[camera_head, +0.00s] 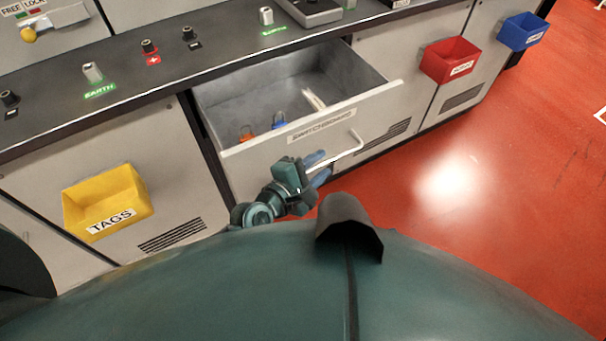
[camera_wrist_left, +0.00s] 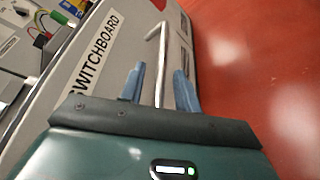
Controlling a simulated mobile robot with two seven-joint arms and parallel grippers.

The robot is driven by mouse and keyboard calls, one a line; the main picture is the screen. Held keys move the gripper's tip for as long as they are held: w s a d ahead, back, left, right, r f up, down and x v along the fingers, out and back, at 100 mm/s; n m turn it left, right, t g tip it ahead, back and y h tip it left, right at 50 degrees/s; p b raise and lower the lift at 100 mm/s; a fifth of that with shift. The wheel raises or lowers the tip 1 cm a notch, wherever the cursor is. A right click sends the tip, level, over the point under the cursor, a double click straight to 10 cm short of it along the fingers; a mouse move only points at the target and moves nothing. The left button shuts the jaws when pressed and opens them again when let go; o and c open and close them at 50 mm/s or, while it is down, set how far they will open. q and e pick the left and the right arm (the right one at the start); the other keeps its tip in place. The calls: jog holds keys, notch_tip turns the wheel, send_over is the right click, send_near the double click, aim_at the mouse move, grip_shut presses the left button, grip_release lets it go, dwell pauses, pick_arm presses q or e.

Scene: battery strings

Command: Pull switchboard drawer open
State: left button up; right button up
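The switchboard drawer (camera_head: 300,137) is pulled well out of the grey cabinet, and its inside shows. Its front bears a SWITCHBOARD label, which also shows in the left wrist view (camera_wrist_left: 97,57). A pale bar handle (camera_head: 352,146) sticks out from the drawer front. My left gripper (camera_head: 321,167) is at the handle. In the left wrist view its blue fingers (camera_wrist_left: 160,72) stand apart, with the handle bar (camera_wrist_left: 162,45) running between them. I see a gap beside the bar; contact is hard to tell. My right gripper is not in view.
The drawer holds an orange padlock (camera_head: 246,133), a blue padlock (camera_head: 279,120) and a pale item (camera_head: 314,98). A yellow TAGS bin (camera_head: 105,195), red bin (camera_head: 450,60) and blue bin (camera_head: 524,31) stick out from the cabinet fronts. Red floor (camera_head: 480,200) is clear at right.

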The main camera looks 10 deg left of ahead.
pick_arm(q)
jog(key=v, duration=1.2)
jog(key=shift+s+a, duration=0.15)
jog(key=shift+s, duration=0.1)
jog(key=shift+r, duration=0.15)
